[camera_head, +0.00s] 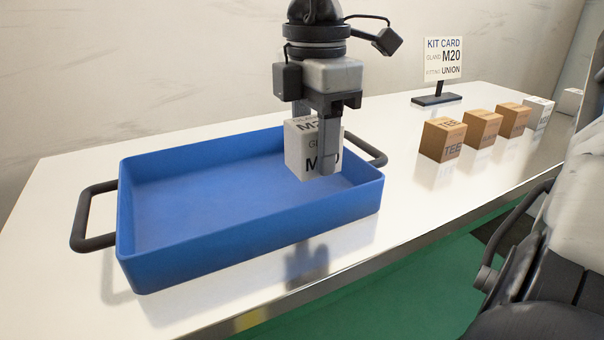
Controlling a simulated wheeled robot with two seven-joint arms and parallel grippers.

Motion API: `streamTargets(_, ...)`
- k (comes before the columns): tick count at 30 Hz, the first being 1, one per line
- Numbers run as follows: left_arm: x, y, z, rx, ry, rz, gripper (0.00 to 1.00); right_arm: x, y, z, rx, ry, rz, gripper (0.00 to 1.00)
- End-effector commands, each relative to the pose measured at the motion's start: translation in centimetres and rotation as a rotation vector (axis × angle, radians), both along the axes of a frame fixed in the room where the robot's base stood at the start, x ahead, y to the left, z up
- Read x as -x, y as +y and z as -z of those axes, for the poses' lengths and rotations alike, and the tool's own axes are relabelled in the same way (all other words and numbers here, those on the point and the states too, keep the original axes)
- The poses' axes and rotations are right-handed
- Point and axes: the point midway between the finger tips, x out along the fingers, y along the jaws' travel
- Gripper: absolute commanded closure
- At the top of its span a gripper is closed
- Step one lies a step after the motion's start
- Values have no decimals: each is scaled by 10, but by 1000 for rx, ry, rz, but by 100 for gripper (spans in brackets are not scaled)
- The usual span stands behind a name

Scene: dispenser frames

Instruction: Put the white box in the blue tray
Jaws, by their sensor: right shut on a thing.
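The white box (298,153), marked "M20" with a "GLAND" line, is held in my right gripper (317,148). The gripper points straight down, with one finger across the box's near right face and the other mostly hidden behind it. The box looks upright and shows over the right part of the blue tray (250,237). I cannot tell exactly how far its underside is above the tray floor. The rest of the tray floor is bare. My left gripper is not in view.
A kit card (443,58) on a dark stand reads "GLAND M20, FITTING UNION". Brown boxes, the nearest marked "TEE" (441,139), and white boxes (538,112) line the table's right side. Dark handles (92,240) stick out from the tray's ends.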

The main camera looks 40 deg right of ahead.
Motion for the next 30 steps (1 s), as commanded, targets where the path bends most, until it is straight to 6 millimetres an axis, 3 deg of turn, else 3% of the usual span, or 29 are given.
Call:
streamTargets(8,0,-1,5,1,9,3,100,-13,7,18,3,2,-1,80)
streamTargets(14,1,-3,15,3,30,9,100,-12,7,46,0,0,0,80)
streamTargets(27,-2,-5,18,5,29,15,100,-12,7,49,2,-2,0,80)
streamTargets(28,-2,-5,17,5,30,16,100,-12,7,49,2,-2,0,49)
streamTargets(30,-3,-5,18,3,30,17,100,-12,7,49,2,-2,0,33)
